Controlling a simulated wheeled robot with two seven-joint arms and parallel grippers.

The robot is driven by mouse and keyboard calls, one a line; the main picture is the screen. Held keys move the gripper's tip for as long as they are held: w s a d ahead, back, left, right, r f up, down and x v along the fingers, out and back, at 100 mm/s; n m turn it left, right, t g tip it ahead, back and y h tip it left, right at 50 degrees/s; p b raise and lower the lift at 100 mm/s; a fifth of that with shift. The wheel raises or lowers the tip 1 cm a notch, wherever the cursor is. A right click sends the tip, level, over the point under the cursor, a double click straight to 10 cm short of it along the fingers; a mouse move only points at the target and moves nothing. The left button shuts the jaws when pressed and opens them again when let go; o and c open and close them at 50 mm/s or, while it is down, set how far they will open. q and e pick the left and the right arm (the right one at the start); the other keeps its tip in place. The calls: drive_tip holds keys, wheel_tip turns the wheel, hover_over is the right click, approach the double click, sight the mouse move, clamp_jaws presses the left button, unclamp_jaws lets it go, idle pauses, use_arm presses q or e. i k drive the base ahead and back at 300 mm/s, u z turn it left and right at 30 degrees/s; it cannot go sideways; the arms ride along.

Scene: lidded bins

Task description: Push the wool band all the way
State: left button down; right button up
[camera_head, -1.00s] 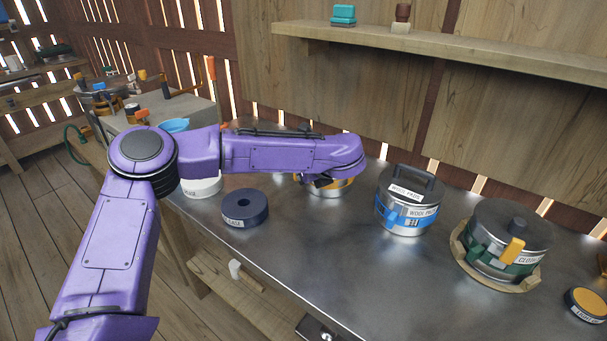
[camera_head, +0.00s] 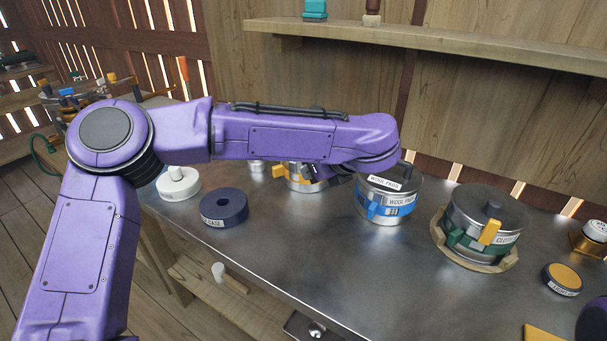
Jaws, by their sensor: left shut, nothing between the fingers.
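The wool band (camera_head: 373,209) is blue, with a label, and wraps around the tin's side below the lid. My left gripper (camera_head: 338,178) is shut and empty, just left of the wool bin. It is dark, small and partly hidden under my purple wrist, so I cannot tell whether it touches the bin. My purple forearm also covers part of the wool lid and its handle. My right gripper is not in view.
A green-banded tin (camera_head: 470,240) on a wooden ring stands to the right. The front middle is clear.

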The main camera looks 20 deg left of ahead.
sight(373, 209)
drive_tip(key=k, duration=1)
